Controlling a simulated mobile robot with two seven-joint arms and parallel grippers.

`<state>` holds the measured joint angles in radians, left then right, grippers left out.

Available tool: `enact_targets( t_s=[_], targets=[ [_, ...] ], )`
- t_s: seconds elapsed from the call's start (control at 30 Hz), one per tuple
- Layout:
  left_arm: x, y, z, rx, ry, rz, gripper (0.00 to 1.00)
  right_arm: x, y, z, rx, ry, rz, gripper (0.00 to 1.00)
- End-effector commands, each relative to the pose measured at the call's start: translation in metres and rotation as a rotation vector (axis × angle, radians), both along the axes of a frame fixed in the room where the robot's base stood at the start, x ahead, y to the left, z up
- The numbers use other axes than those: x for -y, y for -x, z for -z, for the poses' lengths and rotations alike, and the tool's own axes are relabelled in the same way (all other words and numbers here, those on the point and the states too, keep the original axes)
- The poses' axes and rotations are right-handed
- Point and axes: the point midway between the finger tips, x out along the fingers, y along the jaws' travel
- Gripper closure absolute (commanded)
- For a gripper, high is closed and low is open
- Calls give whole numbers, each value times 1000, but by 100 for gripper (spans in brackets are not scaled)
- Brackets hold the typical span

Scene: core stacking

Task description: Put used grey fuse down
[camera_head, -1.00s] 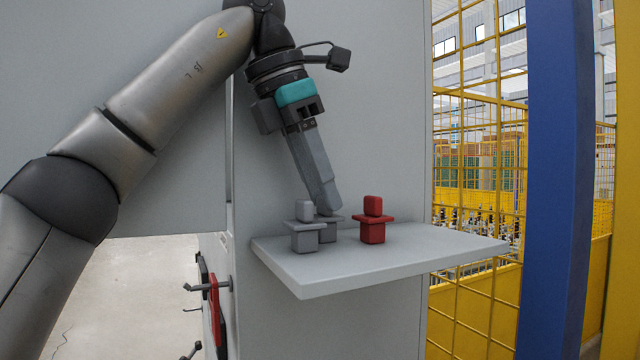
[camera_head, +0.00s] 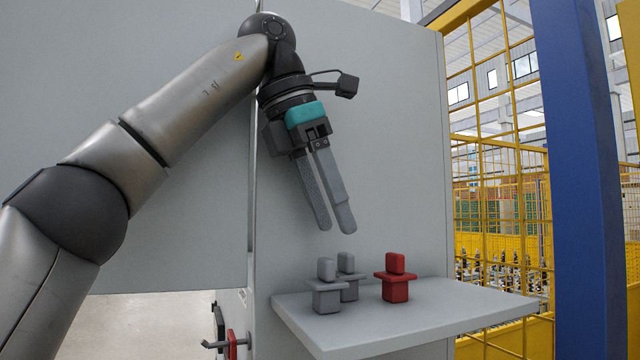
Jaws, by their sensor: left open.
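Two grey fuses stand upright on a grey shelf (camera_head: 440,318), close together at its left part. The front grey fuse (camera_head: 326,300) partly hides the rear grey fuse (camera_head: 349,289). I cannot tell which of them is the used one. A red fuse (camera_head: 396,290) stands upright to their right. My left gripper (camera_head: 337,222) points down above the grey fuses, with its fingers apart and nothing between them. A gap shows between the fingertips and the fuses. My right gripper is not in view.
A grey panel (camera_head: 390,130) rises directly behind the shelf. The right part of the shelf is bare. A blue post (camera_head: 580,150) and a yellow mesh fence (camera_head: 500,190) stand to the right. A red handle-like part (camera_head: 232,344) is low at the left.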

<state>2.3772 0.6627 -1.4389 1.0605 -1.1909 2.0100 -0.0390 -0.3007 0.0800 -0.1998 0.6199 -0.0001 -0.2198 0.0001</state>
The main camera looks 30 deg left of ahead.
Motion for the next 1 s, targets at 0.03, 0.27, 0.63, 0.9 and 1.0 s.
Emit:
enact_targets(
  t_s=[0.03,0.27,0.63,0.9,1.0],
  targets=[
    [-2,2,-7,5,0,-4,36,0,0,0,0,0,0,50],
    [-5,7,-23,0,0,-1,36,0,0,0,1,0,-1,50],
    [-8,11,-33,3,1,0,36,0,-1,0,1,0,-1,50],
    [-8,11,-32,3,1,0,36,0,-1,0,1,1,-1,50],
    [-8,11,-32,3,1,0,36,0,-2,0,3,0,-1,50]
  ],
)
